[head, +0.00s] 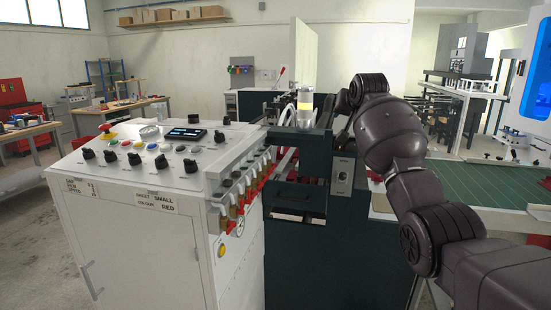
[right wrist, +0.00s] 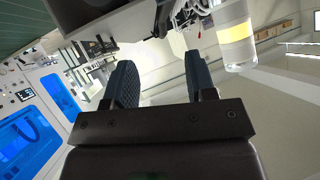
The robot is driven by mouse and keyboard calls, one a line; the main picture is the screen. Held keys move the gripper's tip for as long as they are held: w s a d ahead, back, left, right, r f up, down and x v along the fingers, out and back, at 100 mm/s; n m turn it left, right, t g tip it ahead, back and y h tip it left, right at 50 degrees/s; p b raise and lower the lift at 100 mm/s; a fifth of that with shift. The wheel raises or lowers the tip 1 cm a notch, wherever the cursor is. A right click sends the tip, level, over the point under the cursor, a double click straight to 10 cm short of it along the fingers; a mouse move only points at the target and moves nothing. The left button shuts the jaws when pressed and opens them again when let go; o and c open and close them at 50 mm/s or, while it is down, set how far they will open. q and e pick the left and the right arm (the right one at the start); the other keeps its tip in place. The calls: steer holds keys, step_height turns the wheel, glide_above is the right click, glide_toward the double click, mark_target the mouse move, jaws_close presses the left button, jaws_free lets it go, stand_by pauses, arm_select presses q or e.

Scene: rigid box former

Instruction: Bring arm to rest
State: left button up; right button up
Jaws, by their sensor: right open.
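My right arm (head: 395,145) comes in from the lower right of the head view and bends up beside the dark box-forming machine (head: 300,155). Its wrist end is near the machine's top right. The fingers are hard to make out there. In the right wrist view my right gripper (right wrist: 161,85) is open, with two dark ridged fingers apart and nothing between them. A clear cylinder with a yellow band (right wrist: 236,42) shows to the right of the fingers, apart from them. The same cylinder (head: 304,106) stands on top of the machine in the head view. My left gripper is not in view.
A white control console (head: 140,220) with knobs and buttons stands left of the machine, with a row of red-handled valves (head: 243,192) between them. A green conveyor belt (head: 480,183) lies to the right, behind my arm. A blue-windowed cabinet (head: 536,75) stands at the far right.

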steer(key=s+d+f+n+t+y, duration=0.1)
steer(key=s+f+n+t, duration=0.2)
steer(key=s+f, duration=0.85)
steer(key=s+d+f+n+t, duration=0.1)
steer(key=s+f+n+t, duration=0.2)
steer(key=s+f, duration=0.85)
steer(key=s+d+f+m+g, duration=0.1)
steer(key=s+d+f+g, duration=0.1)
steer(key=s+f, duration=1.3)
steer(key=s+d+f+m+g+h, duration=0.1)
steer(key=s+f+g, duration=0.3)
steer(key=s+f, duration=1.1)
steer(key=shift+s+d+h, duration=0.3)
steer(key=shift+s+d, duration=0.1)
steer(key=shift+s, duration=0.55)
